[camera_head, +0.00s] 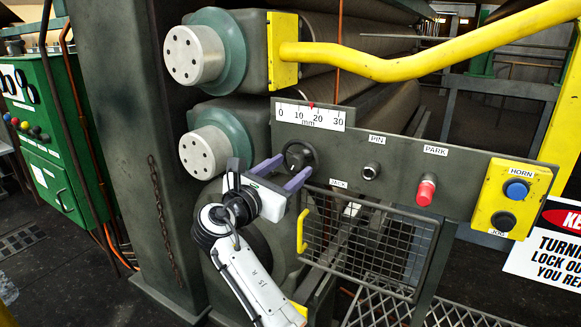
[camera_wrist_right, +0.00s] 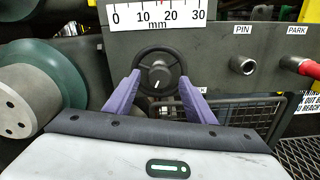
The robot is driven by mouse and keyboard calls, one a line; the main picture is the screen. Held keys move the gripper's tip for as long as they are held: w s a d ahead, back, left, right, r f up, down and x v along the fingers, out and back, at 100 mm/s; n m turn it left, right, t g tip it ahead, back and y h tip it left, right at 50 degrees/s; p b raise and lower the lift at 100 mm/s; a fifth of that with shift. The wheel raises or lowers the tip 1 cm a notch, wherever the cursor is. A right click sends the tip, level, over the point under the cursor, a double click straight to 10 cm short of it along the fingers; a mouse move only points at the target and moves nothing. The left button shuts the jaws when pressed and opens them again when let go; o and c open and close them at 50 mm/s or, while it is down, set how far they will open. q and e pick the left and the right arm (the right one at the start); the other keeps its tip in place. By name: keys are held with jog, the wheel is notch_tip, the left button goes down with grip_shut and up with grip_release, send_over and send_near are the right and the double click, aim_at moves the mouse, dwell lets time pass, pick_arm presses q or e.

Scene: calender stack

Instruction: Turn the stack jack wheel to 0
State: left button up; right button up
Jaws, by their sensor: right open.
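The jack wheel is a dark round handwheel (camera_head: 298,153) on the grey panel, and it also shows in the right wrist view (camera_wrist_right: 157,60). Above it is a white mm scale (camera_head: 310,116) marked 0 to 30. Its small red pointer (camera_head: 311,105) stands between 10 and 20, nearer 20. The JACK label (camera_head: 338,183) is below. My right gripper (camera_head: 296,164) is open, its purple fingers reaching toward the wheel's lower part. In the right wrist view the fingertips (camera_wrist_right: 160,77) lie at either side of the wheel; contact cannot be told. My left gripper is not in view.
Right along the panel are the PIN knob (camera_head: 371,171), red PARK knob (camera_head: 426,190) and yellow HORN/JOG box (camera_head: 511,199). A mesh guard (camera_head: 375,245) with a yellow handle (camera_head: 301,231) hangs below. Roll ends (camera_head: 205,152) stick out at left; a yellow bar (camera_head: 400,68) crosses above.

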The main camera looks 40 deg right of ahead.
jog(key=shift+w+d, duration=0.25)
jog(key=shift+d, duration=0.35)
jog(key=c, duration=1)
jog(key=shift+c, duration=0.2)
jog(key=shift+m, duration=0.3)
jog(key=m+p, duration=0.1)
jog(key=m, duration=0.1)
jog(key=shift+m, duration=2.1)
jog(key=o, duration=1)
